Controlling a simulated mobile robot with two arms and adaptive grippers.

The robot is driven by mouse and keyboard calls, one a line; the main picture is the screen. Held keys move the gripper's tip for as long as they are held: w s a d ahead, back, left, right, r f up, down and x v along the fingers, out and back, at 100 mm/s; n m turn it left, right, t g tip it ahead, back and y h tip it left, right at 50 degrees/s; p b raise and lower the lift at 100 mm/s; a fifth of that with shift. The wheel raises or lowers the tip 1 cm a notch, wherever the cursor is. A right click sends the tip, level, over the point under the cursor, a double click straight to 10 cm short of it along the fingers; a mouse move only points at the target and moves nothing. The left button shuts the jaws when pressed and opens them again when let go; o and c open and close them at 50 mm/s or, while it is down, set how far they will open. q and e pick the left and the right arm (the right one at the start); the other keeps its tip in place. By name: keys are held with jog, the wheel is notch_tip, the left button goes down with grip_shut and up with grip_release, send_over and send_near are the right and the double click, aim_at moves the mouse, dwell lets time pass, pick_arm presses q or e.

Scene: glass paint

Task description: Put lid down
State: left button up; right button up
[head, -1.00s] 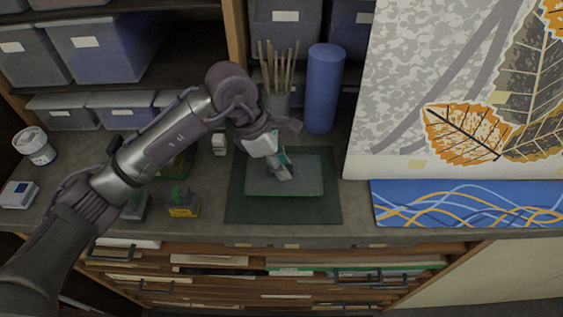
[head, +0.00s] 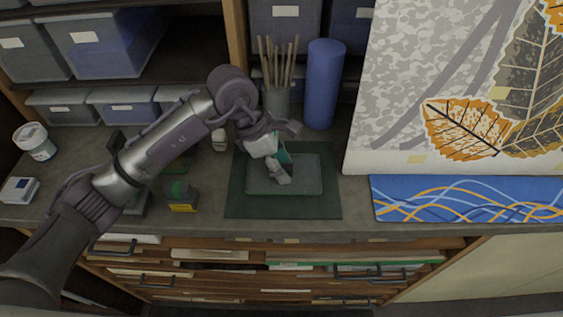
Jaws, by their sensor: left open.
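A flat, rectangular grey-green piece (head: 308,177), which looks like the lid, lies on the dark green mat (head: 238,206) on the worktop. I cannot tell whether a tray is under it. My left gripper (head: 287,155) is over the back left part of this piece. Its fingers are spread open, with one low over the piece and the other raised toward the back. Whether the low finger touches the piece cannot be told. The gripper hides part of the piece and mat. My right gripper is not in view.
A cup of brushes (head: 276,98) and a blue cylinder (head: 323,88) stand behind the mat. A small dark jar with a yellow label (head: 181,197) stands left of it. A blue patterned panel (head: 470,200) lies right, below a leaf picture (head: 450,90).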

pick_arm(q)
jog(key=b+v, duration=0.3)
jog(key=v, duration=0.9)
jog(key=shift+b, duration=0.35)
jog(key=shift+r, duration=0.15)
